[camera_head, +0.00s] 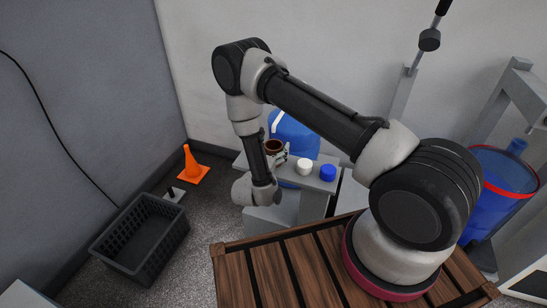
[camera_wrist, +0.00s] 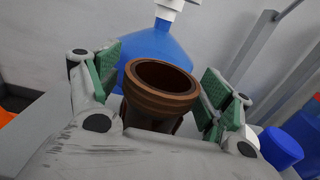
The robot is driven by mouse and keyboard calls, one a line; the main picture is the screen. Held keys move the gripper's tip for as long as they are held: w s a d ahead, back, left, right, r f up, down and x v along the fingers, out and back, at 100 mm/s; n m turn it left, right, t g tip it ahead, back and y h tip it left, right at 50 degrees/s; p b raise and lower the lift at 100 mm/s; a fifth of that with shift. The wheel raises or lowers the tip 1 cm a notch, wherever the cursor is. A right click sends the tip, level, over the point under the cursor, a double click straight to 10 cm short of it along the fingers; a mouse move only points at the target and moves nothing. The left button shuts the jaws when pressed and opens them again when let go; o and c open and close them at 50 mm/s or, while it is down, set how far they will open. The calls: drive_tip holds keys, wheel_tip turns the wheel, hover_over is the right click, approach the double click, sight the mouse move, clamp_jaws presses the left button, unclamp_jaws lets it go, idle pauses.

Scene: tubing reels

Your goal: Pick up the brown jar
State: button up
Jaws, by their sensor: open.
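The brown jar (camera_wrist: 160,90) is open-topped with a ribbed rim and stands between the two green-padded fingers of my gripper (camera_wrist: 160,88) in the wrist view. A gap shows between the jar and the left pad; on the right the pad is close to the rim, and I cannot tell if it touches. The jar's lower part is hidden by the gripper body. In the head view the jar (camera_head: 273,146) sits at the left of a small grey table, with my gripper (camera_head: 277,157) at it, partly hidden by my arm.
A white jar (camera_head: 305,167) and a blue jar (camera_head: 328,173) stand right of the brown jar on the grey table (camera_head: 316,184). A large blue jug (camera_head: 293,134) is behind. A dark crate (camera_head: 140,240) and an orange cone (camera_head: 190,165) are on the floor at left.

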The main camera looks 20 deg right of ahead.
drive_tip(key=shift+c, duration=0.5)
drive_tip(key=c, duration=1.1)
